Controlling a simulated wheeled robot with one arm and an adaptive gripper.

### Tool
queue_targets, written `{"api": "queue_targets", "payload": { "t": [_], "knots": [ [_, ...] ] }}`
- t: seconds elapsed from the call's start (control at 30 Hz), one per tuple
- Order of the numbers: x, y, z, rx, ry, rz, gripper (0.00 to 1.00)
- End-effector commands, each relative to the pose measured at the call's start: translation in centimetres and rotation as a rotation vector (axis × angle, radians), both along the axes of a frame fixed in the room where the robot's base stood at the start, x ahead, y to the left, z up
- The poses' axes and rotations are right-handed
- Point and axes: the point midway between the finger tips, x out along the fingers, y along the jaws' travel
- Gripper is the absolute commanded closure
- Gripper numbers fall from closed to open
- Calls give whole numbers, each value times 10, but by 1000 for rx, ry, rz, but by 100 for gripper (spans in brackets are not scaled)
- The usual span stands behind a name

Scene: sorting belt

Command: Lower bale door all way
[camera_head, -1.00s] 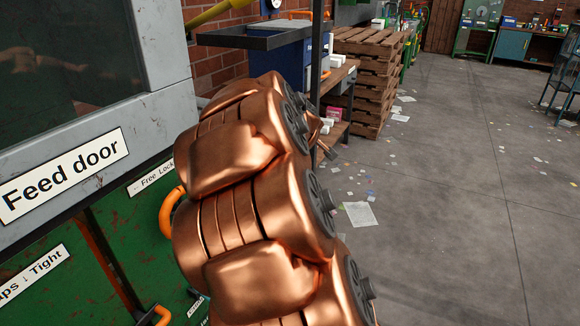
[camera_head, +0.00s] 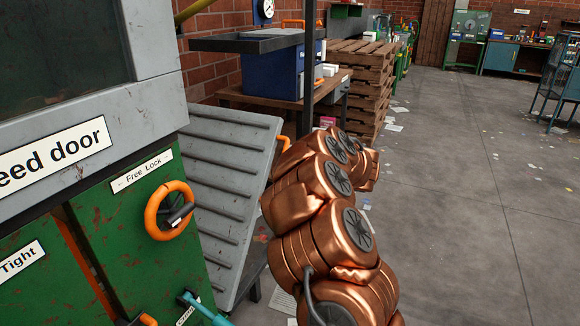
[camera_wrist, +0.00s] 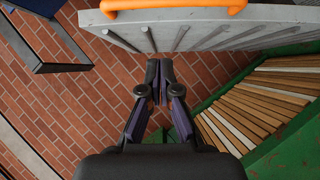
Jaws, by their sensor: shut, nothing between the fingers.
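A grey ribbed panel (camera_head: 228,185), which looks like the bale door, leans out at a tilt from the side of the green machine (camera_head: 125,225). In the wrist view the panel (camera_wrist: 215,30) spans the top, with an orange bar handle (camera_wrist: 175,4) along its edge. My gripper (camera_wrist: 160,72) is shut and empty, with its fingertips just below the panel's ribbed face in the picture. I cannot tell whether they touch it. In the head view my copper arm hides the gripper and part of the panel's right side.
An orange handwheel (camera_head: 169,211) sits under a "Free Lock" label on the machine. Wooden slats (camera_wrist: 245,110) lie inside a green frame at right in the wrist view. A bench with a blue box (camera_head: 275,75) and stacked pallets (camera_head: 360,75) stand behind. The floor at right is open.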

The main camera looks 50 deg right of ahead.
Motion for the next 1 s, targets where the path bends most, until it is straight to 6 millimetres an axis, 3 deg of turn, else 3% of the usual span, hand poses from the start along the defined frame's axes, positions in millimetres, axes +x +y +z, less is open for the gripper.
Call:
{"api": "queue_targets", "payload": {
  "t": [0.7, 1.0],
  "knots": [
    [89, -16, -34, 2, -2, 0, 100],
    [99, -36, -49, 3, -2, 0, 100]
  ]
}}
